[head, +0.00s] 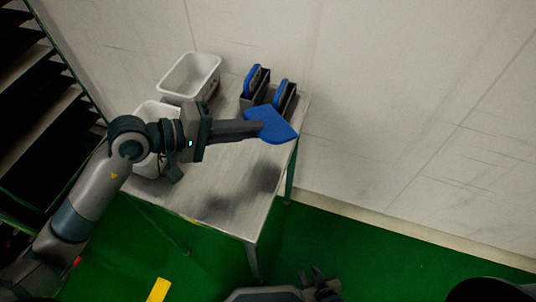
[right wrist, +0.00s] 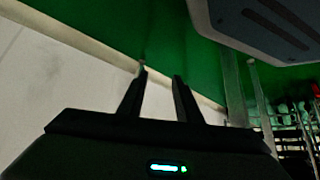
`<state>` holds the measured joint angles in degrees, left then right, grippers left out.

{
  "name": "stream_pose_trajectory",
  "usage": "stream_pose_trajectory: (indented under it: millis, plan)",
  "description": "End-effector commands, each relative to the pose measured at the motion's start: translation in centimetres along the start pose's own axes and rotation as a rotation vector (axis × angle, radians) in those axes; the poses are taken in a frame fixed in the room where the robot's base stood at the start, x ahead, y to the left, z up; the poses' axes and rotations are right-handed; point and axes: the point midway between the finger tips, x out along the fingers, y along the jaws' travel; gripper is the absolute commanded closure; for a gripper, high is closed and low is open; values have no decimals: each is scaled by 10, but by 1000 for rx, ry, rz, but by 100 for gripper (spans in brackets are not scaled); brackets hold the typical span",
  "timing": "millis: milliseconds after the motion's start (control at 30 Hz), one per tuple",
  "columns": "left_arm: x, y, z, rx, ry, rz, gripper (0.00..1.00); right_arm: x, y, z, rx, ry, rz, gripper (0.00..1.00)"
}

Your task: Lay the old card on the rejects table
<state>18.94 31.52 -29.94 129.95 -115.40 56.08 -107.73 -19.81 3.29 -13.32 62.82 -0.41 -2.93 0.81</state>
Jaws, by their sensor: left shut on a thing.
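A flat blue card (head: 275,127) is in my left gripper (head: 258,129), which is shut on its near left edge. The gripper reaches in from the left and holds the card over the right edge of a steel-topped table (head: 225,190). The card looks clear of the top, though its exact height is hard to tell. The fingers cover part of it. My right gripper (head: 322,283) is low at the bottom of the head view, off the table. In the right wrist view its fingers (right wrist: 160,72) are apart with nothing between them.
Two dark holders (head: 261,97) with blue-edged pieces stand at the table's back right. Two white bins (head: 205,66) (head: 143,116) stand at its back left. A dark rack (head: 45,95) is at far left. A wall (head: 400,100) runs behind. Green floor (head: 330,240) lies right of the table.

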Motion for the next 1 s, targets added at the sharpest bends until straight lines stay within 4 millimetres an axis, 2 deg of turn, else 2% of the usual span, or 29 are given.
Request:
stream_pose_trajectory:
  millis: [467, 667, 1000]
  plan:
    - [2, -5, 0, 0, -1, 0, 100, 2, 2, 4, 1, -15, 3, 69]
    - [8, -21, 0, -2, -2, -1, 100, 4, 7, 12, 3, -54, 10, 69]
    - [22, -59, 0, -2, -1, -1, 100, 8, 21, 33, 11, -166, 27, 69]
